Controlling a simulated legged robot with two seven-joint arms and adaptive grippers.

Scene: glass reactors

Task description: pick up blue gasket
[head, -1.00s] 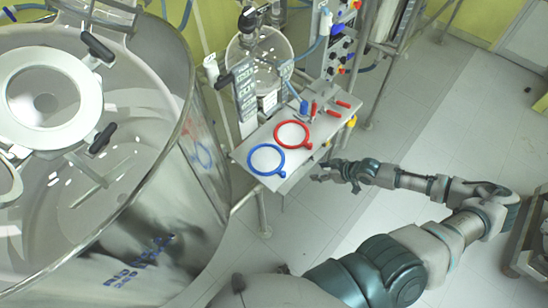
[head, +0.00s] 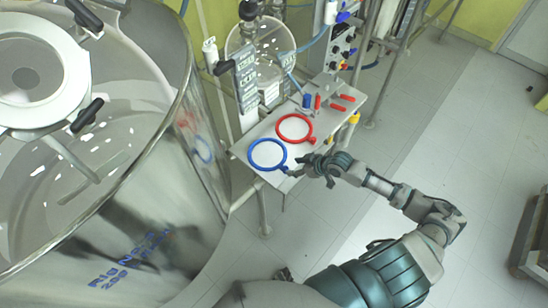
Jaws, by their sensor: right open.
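The blue gasket (head: 252,162) is a ring with a small tab at its lower right, lying flat on the white shelf (head: 240,150). My right gripper (head: 300,168) is open at the shelf's front right edge. Its fingers point left, close beside the blue tab. I cannot tell whether they touch it. My right arm comes in from the lower right. My left gripper is not in view.
A red gasket (head: 280,122) lies just behind the blue one, close to my right gripper. Red-handled tools (head: 338,106) lie further back on the shelf.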

